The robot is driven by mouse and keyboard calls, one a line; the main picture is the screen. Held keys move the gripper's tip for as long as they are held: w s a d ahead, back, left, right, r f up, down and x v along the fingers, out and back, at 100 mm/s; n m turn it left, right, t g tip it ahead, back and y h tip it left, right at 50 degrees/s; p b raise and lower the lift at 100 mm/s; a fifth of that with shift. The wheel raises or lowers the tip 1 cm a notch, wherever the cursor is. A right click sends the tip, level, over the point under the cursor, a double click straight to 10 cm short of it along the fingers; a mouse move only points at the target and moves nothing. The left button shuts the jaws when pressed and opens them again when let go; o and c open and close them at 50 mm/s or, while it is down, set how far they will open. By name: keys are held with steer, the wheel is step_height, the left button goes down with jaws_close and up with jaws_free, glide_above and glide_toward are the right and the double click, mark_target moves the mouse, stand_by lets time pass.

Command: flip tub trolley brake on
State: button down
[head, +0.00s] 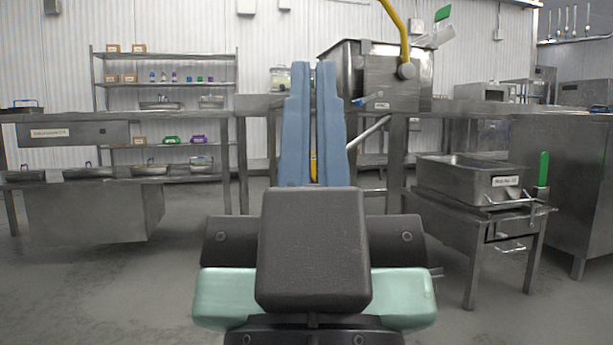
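The low steel trolley (440,221) stands at the right on thin legs. A rectangular steel tub (450,180) with a white label sits on top of it. An upright green-gripped lever (543,170) rises at the trolley's right end, and I take it for the brake. Whether its position means on or off I cannot tell. My gripper (313,66) has two long blue fingers pointing away from me in the middle of the view.
A steel counter (185,114) crosses the back, with a large steel vat (381,80) and a yellow curved pipe (400,30). A shelf rack (165,83) stands behind at left. A steel cabinet (565,185) is close to the trolley's right. Grey floor (200,255) is clear at left.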

step_height(320, 180, up, 31)
steer(key=p, duration=2.9)
steer(key=shift+p, duration=0.35)
steer(key=shift+w, duration=0.15)
